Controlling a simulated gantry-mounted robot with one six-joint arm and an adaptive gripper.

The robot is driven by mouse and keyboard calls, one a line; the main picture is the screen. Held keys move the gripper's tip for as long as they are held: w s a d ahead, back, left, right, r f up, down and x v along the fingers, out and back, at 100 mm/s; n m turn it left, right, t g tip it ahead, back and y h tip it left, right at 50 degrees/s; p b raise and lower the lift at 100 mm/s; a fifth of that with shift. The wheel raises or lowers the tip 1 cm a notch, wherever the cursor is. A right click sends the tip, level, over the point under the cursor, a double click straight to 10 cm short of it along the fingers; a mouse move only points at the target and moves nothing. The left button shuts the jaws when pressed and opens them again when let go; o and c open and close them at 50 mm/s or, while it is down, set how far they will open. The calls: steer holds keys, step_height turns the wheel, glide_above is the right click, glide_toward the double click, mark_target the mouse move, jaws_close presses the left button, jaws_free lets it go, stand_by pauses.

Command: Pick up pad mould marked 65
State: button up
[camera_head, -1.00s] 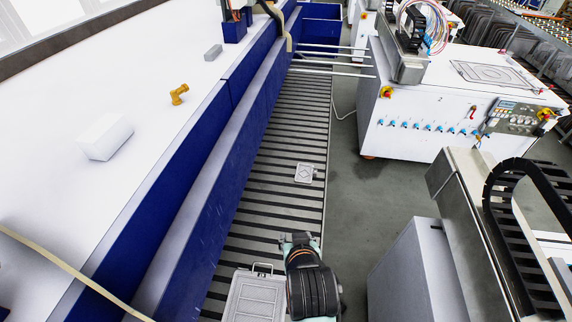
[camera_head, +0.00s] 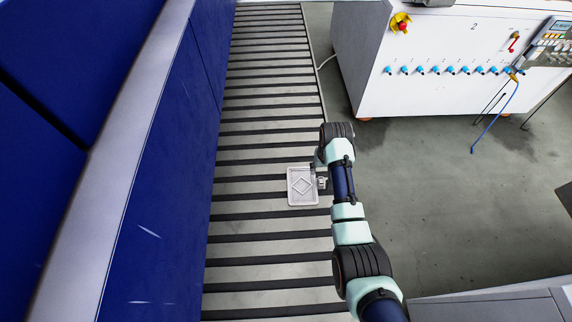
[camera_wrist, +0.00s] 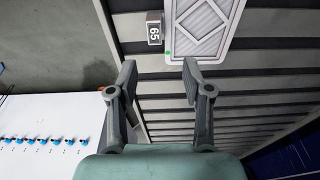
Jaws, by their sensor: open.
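The pad mould marked 65 (camera_head: 302,187) is a light grey plate with a raised diamond pattern, lying flat on the slatted rack in the head view. In the wrist view the mould (camera_wrist: 203,28) shows at the top, with a dark tab (camera_wrist: 154,28) reading 65 on its left side. My gripper (camera_wrist: 158,75) is open and empty; its two fingers point towards the tab, which lies just beyond the fingertips and apart from them. In the head view my gripper (camera_head: 318,174) is at the mould's right side, partly hidden by my arm.
The slatted rack (camera_head: 262,125) runs lengthwise, with a tall blue wall (camera_head: 165,170) along its left side. A white machine cabinet (camera_head: 450,95) with blue fittings stands at the upper right. Grey floor (camera_head: 450,210) is open right of the rack.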

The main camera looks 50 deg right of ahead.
mark_target(321, 181)
steer(key=shift+s+a+f, duration=0.15)
steer(key=shift+s, duration=0.1)
steer(key=f, duration=0.1)
steer(key=b, duration=0.1)
steer(key=f, duration=0.1)
steer(key=shift+s+a+f, duration=0.1)
steer(key=shift+s+f, duration=0.15)
steer(key=shift+f, duration=0.1)
steer(key=f+b, duration=0.4)
steer(key=f, duration=0.1)
steer(key=shift+d+f+b, duration=0.2)
steer(key=shift+d+b, duration=0.1)
steer(key=shift+b, duration=0.1)
steer(key=shift+w+r, duration=0.1)
steer(key=shift+r, duration=0.1)
jaws_close()
